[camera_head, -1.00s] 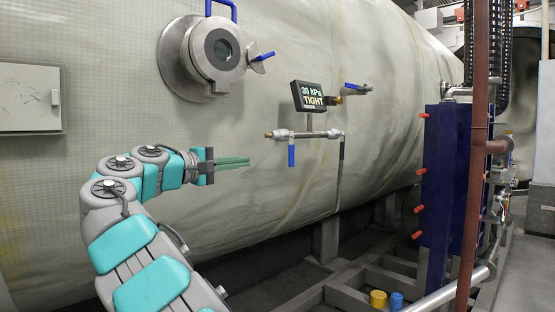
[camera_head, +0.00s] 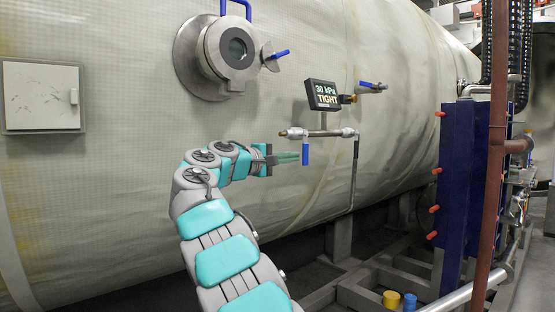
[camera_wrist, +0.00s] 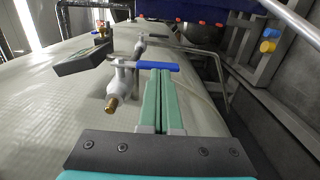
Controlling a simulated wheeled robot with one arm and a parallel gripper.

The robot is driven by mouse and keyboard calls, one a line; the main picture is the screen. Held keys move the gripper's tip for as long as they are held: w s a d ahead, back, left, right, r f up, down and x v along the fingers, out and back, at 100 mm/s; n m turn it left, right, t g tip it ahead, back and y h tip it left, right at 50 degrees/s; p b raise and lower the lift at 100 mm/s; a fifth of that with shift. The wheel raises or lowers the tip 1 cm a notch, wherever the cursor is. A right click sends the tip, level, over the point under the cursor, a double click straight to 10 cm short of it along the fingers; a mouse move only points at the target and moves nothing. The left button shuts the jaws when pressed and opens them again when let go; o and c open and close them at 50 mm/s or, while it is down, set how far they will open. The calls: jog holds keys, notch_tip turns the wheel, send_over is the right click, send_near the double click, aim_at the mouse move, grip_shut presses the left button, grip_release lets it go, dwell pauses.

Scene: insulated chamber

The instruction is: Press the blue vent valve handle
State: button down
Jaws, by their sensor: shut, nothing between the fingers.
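The blue valve handle (camera_head: 306,154) hangs down from a short metal pipe (camera_head: 321,133) on the side of the chamber, below the display. In the wrist view the blue handle (camera_wrist: 158,66) lies across the tips of my fingers. My gripper (camera_head: 297,157) has long green fingers, shut and empty, pointing right at the handle. In the wrist view the gripper (camera_wrist: 159,75) ends right at the handle's edge; I cannot tell whether it touches. Which handle is the vent valve is not labelled.
A display (camera_head: 323,95) reading "30 kPa TIGHT" is above the pipe. Another blue-handled valve (camera_head: 372,86) is up and right. A round porthole (camera_head: 232,50) with blue handles is at upper left. A grey pipe (camera_head: 354,175) runs down right of the handle.

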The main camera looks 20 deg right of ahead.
jog(key=shift+x, duration=0.85)
